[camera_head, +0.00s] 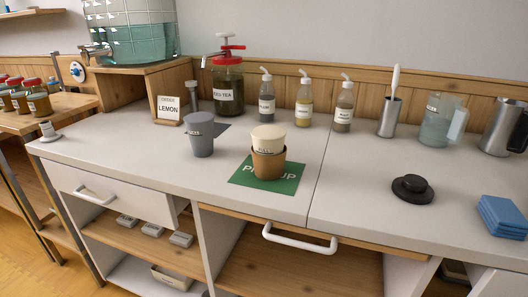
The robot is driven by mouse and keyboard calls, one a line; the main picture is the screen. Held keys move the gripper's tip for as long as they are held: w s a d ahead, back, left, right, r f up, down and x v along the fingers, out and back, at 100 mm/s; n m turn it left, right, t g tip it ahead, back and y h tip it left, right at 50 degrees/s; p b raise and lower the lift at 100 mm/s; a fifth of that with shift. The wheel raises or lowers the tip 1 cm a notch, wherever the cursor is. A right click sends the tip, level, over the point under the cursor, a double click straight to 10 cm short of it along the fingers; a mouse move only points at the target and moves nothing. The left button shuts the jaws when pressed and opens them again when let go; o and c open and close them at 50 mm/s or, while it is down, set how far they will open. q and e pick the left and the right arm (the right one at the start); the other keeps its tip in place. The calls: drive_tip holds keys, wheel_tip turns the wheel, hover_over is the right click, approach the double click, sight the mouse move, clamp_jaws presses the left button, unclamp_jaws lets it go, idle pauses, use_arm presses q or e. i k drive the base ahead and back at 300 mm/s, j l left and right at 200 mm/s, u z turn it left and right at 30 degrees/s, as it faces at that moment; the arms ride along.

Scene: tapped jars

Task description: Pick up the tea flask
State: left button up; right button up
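A dark jar (228,88) with a red lid, a pump top and a spout stands at the back of the counter; its white label ends in "TEA". It is the thing in view that best fits the tea flask. The pump head sits above the red lid and the spout points left. A small grey post with a flat top stands just left of the jar. Neither of my grippers is in view.
A grey tumbler (201,136) stands in front of the jar. A lidded paper cup (268,152) stands on a green mat (287,185). Pump bottles (304,101) stand to the right. A LEMON sign (168,110) and a large glass dispenser (130,35) are left.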

sight(506, 132)
drive_tip(key=z, duration=1.4)
drive_tip(key=l, duration=0.55)
